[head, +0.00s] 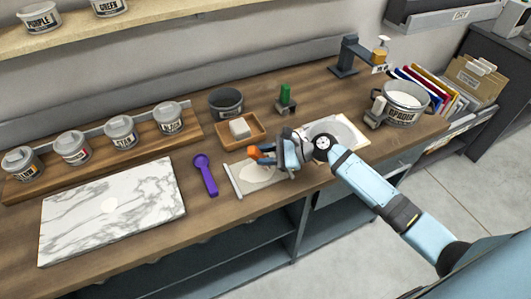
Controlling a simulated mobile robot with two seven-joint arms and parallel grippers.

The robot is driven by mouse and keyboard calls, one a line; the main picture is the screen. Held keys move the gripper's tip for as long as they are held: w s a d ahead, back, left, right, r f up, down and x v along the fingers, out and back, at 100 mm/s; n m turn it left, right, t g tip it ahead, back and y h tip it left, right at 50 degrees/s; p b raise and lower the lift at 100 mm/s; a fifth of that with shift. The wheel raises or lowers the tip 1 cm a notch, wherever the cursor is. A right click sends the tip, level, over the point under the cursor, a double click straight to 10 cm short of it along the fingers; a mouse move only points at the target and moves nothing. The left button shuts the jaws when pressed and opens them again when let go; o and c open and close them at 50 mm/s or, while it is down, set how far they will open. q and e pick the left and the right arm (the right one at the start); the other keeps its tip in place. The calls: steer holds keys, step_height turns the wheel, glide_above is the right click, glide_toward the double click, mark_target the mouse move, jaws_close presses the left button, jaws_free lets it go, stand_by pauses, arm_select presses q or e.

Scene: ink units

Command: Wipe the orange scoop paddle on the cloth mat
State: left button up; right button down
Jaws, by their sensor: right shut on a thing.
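My right gripper (269,153) is shut on the orange scoop paddle (255,153), low over the cloth mat. Most of the paddle is hidden by the gripper; only a small orange part shows. The cloth mat (239,186) is pale, with a rolled or raised left edge, and lies near the front edge of the wooden counter. I cannot tell whether the paddle touches the mat. My left gripper is not in view.
A purple scoop (206,176) lies left of the mat, beside a marble slab (110,208). A wooden tray (256,138) with a pale block, a dark bowl (226,102) and a green-handled tool (285,95) stand behind. A large labelled pot (406,101) stands at right.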

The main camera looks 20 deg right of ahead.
steer(key=shift+s+a+f+p, duration=0.1)
steer(key=shift+a+p, duration=0.6)
steer(key=shift+a, duration=0.75)
steer(key=shift+a+p, duration=0.5)
steer(key=shift+a, duration=0.15)
steer(key=shift+a+p, duration=0.55)
steer(key=shift+a, duration=0.5)
steer(key=shift+d, duration=3.55)
step_height(320, 180, up, 6)
steer(key=p, duration=0.4)
